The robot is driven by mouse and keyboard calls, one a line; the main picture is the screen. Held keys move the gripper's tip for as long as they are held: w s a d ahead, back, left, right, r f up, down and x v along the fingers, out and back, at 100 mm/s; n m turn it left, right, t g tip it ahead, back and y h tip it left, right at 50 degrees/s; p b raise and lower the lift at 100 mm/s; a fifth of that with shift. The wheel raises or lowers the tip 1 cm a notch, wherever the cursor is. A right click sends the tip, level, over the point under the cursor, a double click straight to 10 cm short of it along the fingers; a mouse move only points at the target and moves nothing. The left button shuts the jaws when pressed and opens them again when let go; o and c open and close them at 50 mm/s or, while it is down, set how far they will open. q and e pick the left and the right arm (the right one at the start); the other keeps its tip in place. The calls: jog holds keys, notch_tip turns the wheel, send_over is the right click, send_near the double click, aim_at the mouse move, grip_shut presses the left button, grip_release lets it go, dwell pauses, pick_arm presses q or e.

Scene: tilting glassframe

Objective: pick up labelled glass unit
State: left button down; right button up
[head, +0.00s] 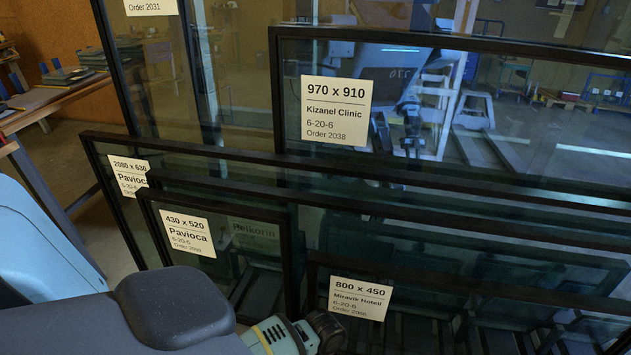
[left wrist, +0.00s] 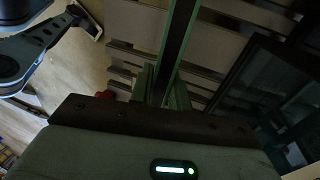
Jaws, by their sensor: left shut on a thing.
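Several dark-framed glass units with white labels lean in a rack. In the head view, the 430 x 520 Pavioca unit (head: 293,262) stands at centre left. The 800 x 450 Miravik Hotell unit (head: 309,290) is low at centre, and the 970 x 910 Kizanel Clinic unit (head: 277,100) is behind. The 2080 x 630 Pavioca unit (head: 101,190) is at the left. In the left wrist view, the green fingers of my left gripper (left wrist: 166,88) are shut on a dark, narrow frame edge (left wrist: 180,38). I cannot tell which unit it belongs to. My right gripper is not in view.
A large unit labelled Order 2031 (head: 112,60) stands behind at the upper left. A wooden workbench (head: 45,105) is at the far left. The units stand close together. Slatted rack parts (left wrist: 125,50) show in the left wrist view, with bare floor at left.

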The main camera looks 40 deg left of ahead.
pick_arm(q)
jog(key=shift+w, duration=0.1)
dwell(0.7)
jog(key=shift+r, duration=0.65)
jog(key=p+v, duration=0.1)
jog(key=v, duration=0.1)
jog(key=s+p+v, duration=0.1)
jog(key=v, duration=0.1)
jog(key=d+v, duration=0.1)
jog(key=v, duration=0.2)
jog(key=shift+s+a+r+p, duration=0.1)
jog(key=shift+s+r+p, duration=0.1)
jog(key=shift+r+p, duration=0.15)
jog(key=shift+s+r, duration=0.1)
jog(key=shift+r, duration=0.55)
jog(key=shift+r, duration=0.15)
